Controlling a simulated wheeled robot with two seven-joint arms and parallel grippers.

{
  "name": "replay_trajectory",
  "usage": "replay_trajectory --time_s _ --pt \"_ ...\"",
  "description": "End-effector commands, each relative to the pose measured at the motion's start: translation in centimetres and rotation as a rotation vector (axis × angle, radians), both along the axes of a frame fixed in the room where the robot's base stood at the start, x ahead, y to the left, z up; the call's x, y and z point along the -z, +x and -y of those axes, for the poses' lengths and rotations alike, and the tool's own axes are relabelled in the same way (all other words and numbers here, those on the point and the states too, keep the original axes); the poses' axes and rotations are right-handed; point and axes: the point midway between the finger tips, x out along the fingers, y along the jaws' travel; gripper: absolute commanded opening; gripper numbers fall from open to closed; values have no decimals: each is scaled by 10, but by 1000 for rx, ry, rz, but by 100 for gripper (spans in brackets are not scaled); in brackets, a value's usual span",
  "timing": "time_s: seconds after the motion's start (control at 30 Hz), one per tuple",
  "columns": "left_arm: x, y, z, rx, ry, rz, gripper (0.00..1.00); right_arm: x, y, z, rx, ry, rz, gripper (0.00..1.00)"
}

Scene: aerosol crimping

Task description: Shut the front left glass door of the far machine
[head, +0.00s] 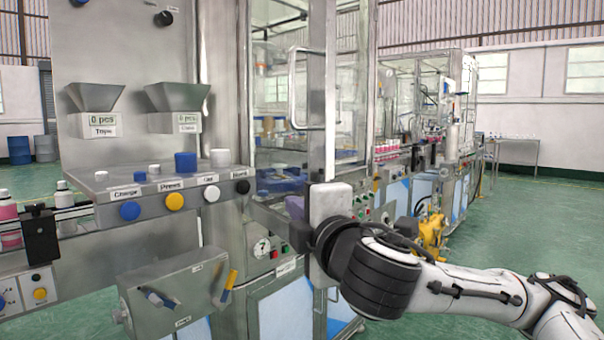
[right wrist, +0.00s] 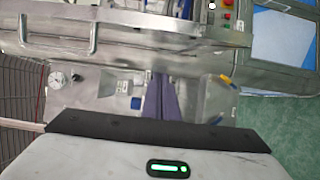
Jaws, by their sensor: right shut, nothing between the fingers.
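The glass door with a metal frame (head: 322,90) and a long loop handle (head: 292,88) stands near the middle of the head view, at the front of the glass-walled machine. It appears swung outward, but I cannot tell how far. The handle also shows at the upper left of the right wrist view (right wrist: 94,40). My right gripper (head: 296,207) is below the handle, close to the door's lower part. Its fingers are together and empty, and they show as a purple-grey shape in the right wrist view (right wrist: 160,78). Whether it touches the door is unclear. My left gripper is out of view.
A metal control panel with colored knobs (head: 174,201) and two hoppers (head: 178,97) stands close at left. A tilted metal box (head: 175,290) with yellow and blue handles is below it. Another glass-enclosed machine (head: 420,95) stands behind at right. Green floor (head: 540,215) is open at right.

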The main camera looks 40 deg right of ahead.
Motion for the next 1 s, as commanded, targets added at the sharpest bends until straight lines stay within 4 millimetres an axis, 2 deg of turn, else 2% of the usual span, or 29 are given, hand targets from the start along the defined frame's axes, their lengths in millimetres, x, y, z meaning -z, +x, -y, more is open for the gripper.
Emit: replay_trajectory --time_s 0.03,0.3,0.4,0.6,1.0 --pt "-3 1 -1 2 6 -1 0 -2 13 7 7 3 -4 0" --pt "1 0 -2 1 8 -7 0 1 67 31 6 5 2 0" --pt "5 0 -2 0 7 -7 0 2 64 47 9 -4 1 0" --pt "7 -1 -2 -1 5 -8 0 1 61 65 6 -2 1 0" --pt "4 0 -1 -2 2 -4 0 1 60 70 3 3 1 0"
